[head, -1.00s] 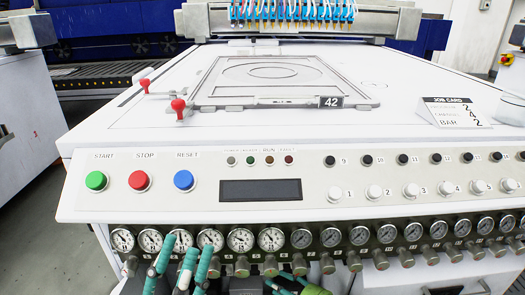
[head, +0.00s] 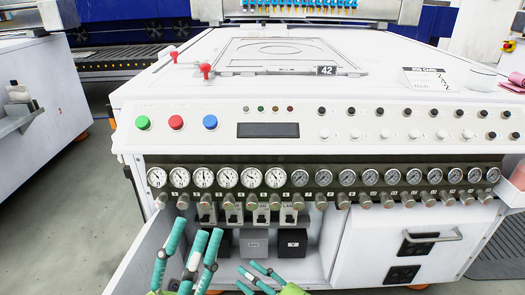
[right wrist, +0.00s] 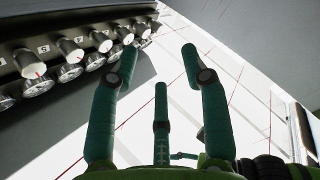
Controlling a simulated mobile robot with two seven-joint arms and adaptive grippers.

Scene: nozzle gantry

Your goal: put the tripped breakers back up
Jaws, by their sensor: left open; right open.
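Several labelled white breaker plates (head: 261,214) sit in a row inside the open front compartment (head: 315,258), below the gauges. Their labels are partly legible, such as FAN. I cannot tell which levers are up or down at this size. My left gripper (head: 194,232) is open and empty, its teal fingers in front of the compartment's left part, below the breaker row. My right gripper (head: 254,270) is open and empty, lower and to the right, in front of the compartment's floor. Its spread fingers also show in the right wrist view (right wrist: 160,65) with nothing between them.
A row of pressure gauges (head: 347,178) with knobs overhangs the compartment; it also shows in the right wrist view (right wrist: 70,60). An open door (head: 142,258) stands left. Dark boxes (head: 293,241) sit below the breakers. Start, stop and reset buttons (head: 176,122) are above.

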